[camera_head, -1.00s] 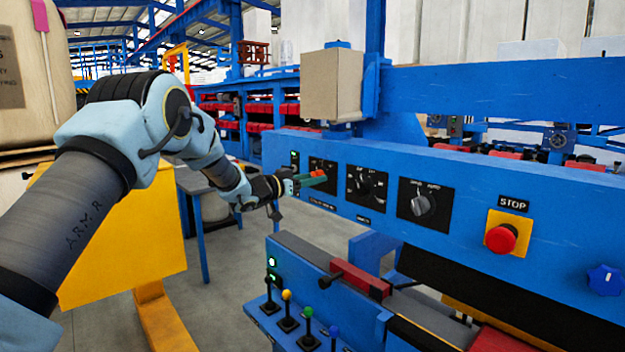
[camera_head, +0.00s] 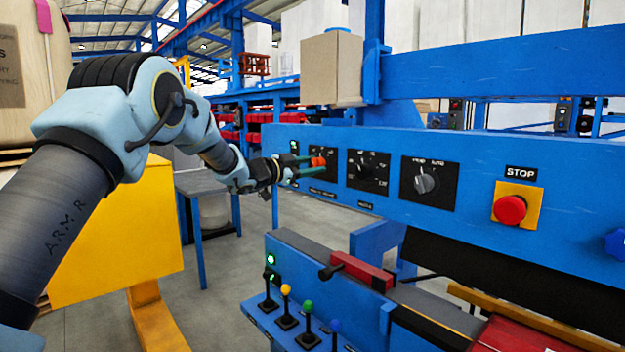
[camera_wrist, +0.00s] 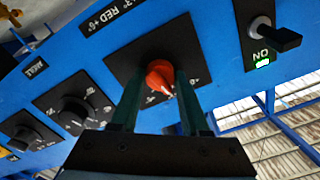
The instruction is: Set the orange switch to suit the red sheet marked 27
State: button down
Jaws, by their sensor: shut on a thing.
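The orange switch (camera_wrist: 160,77) is a rotary knob on a black plate on the blue panel. Its light pointer aims to the lower right in the wrist view. It also shows in the head view (camera_head: 318,162), partly behind my gripper. My gripper (camera_wrist: 155,88) has its two green fingers on either side of the knob and is shut on it. In the head view my gripper (camera_head: 306,168) reaches the panel from the left. A label by the switch reads in part "RED +6°". The dial marks are mostly hidden or too small to read. No red sheet marked 27 can be identified.
Beside the switch are a black knob (camera_wrist: 75,108) and a grey-pointer knob (camera_head: 424,184). A red STOP button (camera_head: 510,209) is farther right. A black toggle (camera_wrist: 273,38) has a lit green ON lamp. Coloured levers (camera_head: 287,309) stand below; the space before the panel is free.

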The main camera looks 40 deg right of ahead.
jog(key=m+b, duration=0.3)
jog(key=b, duration=0.1)
jog(key=shift+f+m, duration=0.3)
jog(key=shift+m, duration=0.1)
jog(key=m+b, duration=0.7)
jog(key=shift+r+m, duration=0.15)
jog(key=shift+m, duration=0.15)
jog(key=shift+c, duration=2)
grip_release()
jog(key=shift+r, duration=0.1)
jog(key=shift+a, duration=0.1)
jog(key=a+b, duration=0.2)
jog(key=a, duration=0.8)
jog(key=shift+w+a, duration=0.3)
